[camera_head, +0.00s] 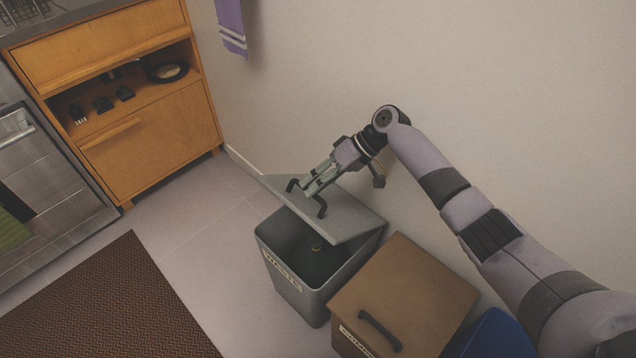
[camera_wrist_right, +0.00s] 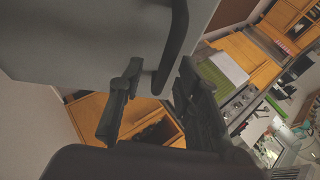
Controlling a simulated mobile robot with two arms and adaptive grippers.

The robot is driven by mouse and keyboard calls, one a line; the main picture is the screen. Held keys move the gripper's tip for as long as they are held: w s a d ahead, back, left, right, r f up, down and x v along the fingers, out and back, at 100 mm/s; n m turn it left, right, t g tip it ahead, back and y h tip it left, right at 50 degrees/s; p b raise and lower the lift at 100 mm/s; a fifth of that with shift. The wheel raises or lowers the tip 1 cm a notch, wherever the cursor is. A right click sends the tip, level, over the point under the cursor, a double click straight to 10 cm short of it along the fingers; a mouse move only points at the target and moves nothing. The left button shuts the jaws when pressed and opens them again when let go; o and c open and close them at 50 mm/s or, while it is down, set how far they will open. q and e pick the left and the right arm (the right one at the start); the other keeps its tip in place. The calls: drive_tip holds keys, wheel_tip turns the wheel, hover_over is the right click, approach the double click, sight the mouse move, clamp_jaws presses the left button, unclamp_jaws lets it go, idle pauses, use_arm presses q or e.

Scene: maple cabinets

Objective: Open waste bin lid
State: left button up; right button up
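The grey waste bin (camera_head: 290,278) stands on the floor against the wall, with a label on its front. Its grey lid (camera_head: 350,214) is raised at a slant, and the bin's dark inside shows. My right gripper (camera_head: 308,190) is at the dark lid handle (camera_head: 321,207). In the right wrist view, the lid (camera_wrist_right: 85,40) fills the upper left and the handle (camera_wrist_right: 178,35) reaches down between the spread fingers of the gripper (camera_wrist_right: 160,72). A gap shows between the fingers; whether they touch the handle I cannot tell. My left gripper is not in view.
A brown-lidded bin (camera_head: 420,290) stands right beside the grey one, with a blue bin (camera_head: 500,338) further right. The wall (camera_head: 480,90) is close behind. A wooden cabinet (camera_head: 150,140) and a woven mat (camera_head: 110,305) lie left; floor between is clear.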

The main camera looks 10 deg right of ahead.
wheel_tip(320, 180, up, 10)
idle(0.5)
